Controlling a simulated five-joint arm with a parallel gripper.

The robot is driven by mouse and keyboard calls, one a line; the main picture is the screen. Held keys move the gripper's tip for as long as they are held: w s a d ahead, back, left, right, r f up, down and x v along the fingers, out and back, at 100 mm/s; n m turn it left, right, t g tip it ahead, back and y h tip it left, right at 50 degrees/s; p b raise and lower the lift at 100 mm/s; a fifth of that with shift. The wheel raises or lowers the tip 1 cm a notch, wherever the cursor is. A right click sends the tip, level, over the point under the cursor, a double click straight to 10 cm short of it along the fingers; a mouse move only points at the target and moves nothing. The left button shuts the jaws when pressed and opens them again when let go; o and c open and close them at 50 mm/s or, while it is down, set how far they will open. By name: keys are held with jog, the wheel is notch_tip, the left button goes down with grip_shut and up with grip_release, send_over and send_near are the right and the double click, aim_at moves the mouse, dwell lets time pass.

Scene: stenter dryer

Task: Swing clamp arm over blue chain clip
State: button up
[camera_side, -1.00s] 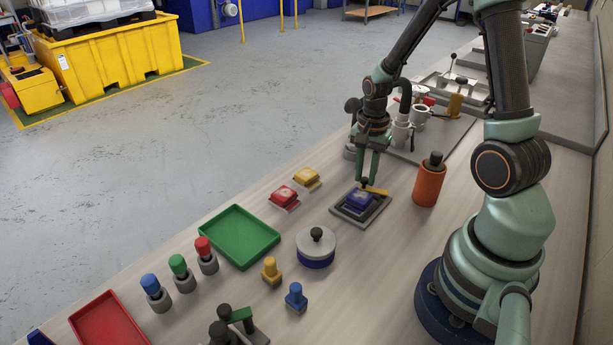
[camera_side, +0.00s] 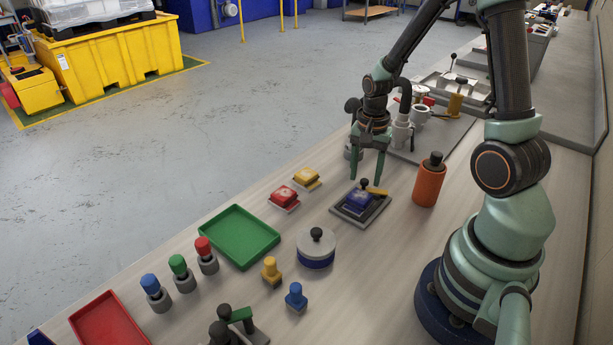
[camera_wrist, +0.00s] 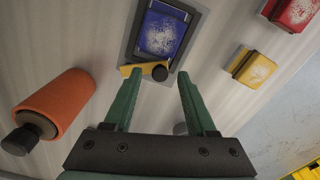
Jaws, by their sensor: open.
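The blue chain clip (camera_side: 356,200) lies in a dark grey framed fixture (camera_side: 345,213); it also shows in the wrist view (camera_wrist: 162,32). The yellow clamp arm (camera_side: 377,191) with a black knob (camera_side: 364,183) sits at one edge of the clip. In the wrist view the clamp arm (camera_wrist: 131,70) and knob (camera_wrist: 160,73) lie along the clip's near edge, and most of the clip's face is uncovered. My gripper (camera_side: 368,176) is open and empty, just above and around the knob. In the wrist view its fingers (camera_wrist: 159,88) stand on either side of the knob, apart from it.
An orange bottle (camera_side: 429,182) stands right of the fixture. Red (camera_side: 284,196) and yellow (camera_side: 306,178) blocks sit to the left. A round lidded pot (camera_side: 316,250) and green tray (camera_side: 240,237) are nearer the camera.

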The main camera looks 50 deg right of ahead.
aim_at(365, 180)
notch_tip(365, 180, up, 12)
jog(key=shift+f, duration=0.2)
jog(key=shift+f, duration=0.1)
dwell(0.3)
notch_tip(365, 180, down, 12)
dwell(0.6)
jog(key=shift+c, duration=0.4)
grip_shut()
